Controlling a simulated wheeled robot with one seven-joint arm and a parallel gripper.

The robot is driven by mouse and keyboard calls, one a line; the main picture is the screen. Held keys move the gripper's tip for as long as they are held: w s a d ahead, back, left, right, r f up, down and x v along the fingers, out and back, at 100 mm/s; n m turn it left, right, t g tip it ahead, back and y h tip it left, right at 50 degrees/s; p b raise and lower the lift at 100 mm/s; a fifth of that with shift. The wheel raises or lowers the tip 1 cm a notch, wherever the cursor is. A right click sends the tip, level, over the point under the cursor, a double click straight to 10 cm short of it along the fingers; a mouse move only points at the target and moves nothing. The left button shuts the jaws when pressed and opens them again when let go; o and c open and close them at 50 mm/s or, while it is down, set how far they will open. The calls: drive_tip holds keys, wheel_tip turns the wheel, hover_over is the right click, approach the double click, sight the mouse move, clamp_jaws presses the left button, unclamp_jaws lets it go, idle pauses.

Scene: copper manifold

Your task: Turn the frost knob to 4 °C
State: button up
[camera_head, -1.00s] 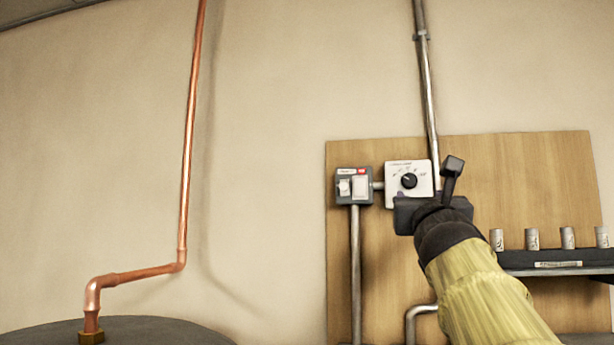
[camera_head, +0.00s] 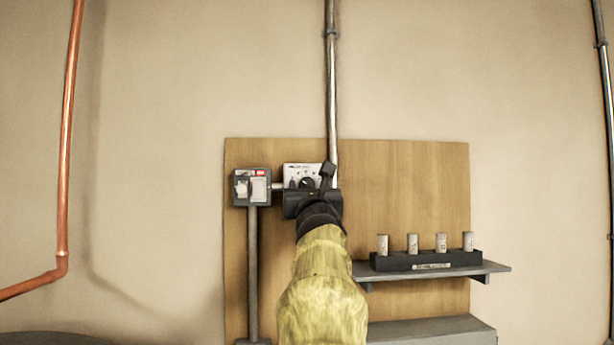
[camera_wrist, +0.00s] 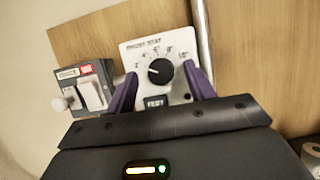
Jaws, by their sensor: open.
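The frost thermostat is a white plate (camera_wrist: 143,48) with a round black knob (camera_wrist: 160,72) and a printed number scale above it. A pale mark shows on the knob's left side; I cannot tell exactly which value it points to. In the head view the plate (camera_head: 291,170) is partly covered by my gripper (camera_head: 312,190), and the knob (camera_head: 307,183) just shows. In the wrist view my gripper (camera_wrist: 161,69) is open, its purple fingers on either side of the knob with gaps between. I cannot tell how far the fingertips are from the plate.
A grey switch box (camera_head: 252,187) with a red label sits left of the thermostat. A metal conduit (camera_head: 332,90) rises above it. A shelf (camera_head: 430,270) with several small cylinders in a dark holder is at lower right. A copper pipe (camera_head: 66,150) runs at far left.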

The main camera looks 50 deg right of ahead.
drive_tip(key=shift+w+d+r, duration=0.15)
drive_tip(key=shift+w+d, duration=0.15)
drive_tip(key=c, duration=1)
